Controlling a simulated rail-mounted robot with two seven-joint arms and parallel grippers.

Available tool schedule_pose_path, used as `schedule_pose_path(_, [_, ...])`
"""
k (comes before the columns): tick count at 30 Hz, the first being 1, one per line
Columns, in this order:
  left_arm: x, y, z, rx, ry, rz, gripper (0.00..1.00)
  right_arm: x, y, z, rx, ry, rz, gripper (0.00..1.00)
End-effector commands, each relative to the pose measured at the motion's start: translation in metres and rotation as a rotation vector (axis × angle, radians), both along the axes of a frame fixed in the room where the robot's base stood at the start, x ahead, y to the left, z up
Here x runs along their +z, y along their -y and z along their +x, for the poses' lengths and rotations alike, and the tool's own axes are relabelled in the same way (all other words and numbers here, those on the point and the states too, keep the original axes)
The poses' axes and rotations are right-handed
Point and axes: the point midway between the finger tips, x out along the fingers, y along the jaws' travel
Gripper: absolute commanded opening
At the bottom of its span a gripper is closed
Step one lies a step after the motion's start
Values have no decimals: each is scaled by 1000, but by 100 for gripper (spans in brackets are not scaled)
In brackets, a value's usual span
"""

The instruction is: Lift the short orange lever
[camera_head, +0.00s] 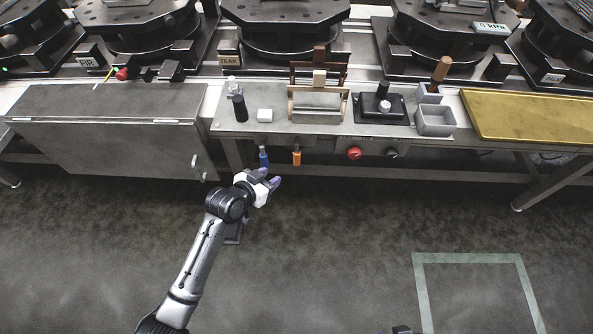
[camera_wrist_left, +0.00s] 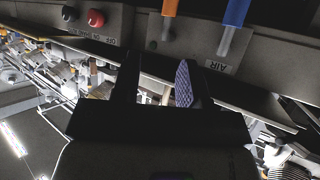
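The orange lever (camera_head: 297,157) hangs below the front edge of the workbench, to the right of a blue lever (camera_head: 263,155). In the left wrist view the orange lever (camera_wrist_left: 170,8) is at the top edge, partly cut off, and the blue lever (camera_wrist_left: 236,12) is to its right. My left gripper (camera_head: 270,177) is just below the blue lever and left of the orange one. Its fingers are apart with nothing between them, also in the left wrist view (camera_wrist_left: 157,76).
A red knob (camera_head: 354,153) and a dark knob (camera_head: 397,153) sit on the bench front to the right. A grey cabinet (camera_head: 105,135) with a handle stands at left. The bench top (camera_head: 270,128) holds a bottle, a rack and trays. The floor in front is clear.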

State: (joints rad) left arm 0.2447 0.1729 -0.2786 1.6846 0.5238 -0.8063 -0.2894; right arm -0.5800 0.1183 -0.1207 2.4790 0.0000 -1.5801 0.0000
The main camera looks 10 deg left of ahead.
Motion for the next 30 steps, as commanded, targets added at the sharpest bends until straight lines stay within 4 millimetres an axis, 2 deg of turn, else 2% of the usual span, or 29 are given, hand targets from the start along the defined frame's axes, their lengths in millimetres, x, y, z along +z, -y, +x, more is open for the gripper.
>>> schedule_pose_path(1, [-20, 0, 8, 0, 16, -4, 40, -25, 1, 0, 1, 0, -2, 43])
schedule_pose_path(6, [-34, 0, 26, 0, 55, -20, 40, -51, 3, 0, 5, 0, -9, 43])
schedule_pose_path(17, [-48, 7, 50, 1, 81, -31, 40, -74, 2, 0, 2, 2, -6, 43])
schedule_pose_path(30, [-80, 45, 114, 1, 80, -31, 40, -125, -1, 0, -3, 2, 3, 43])
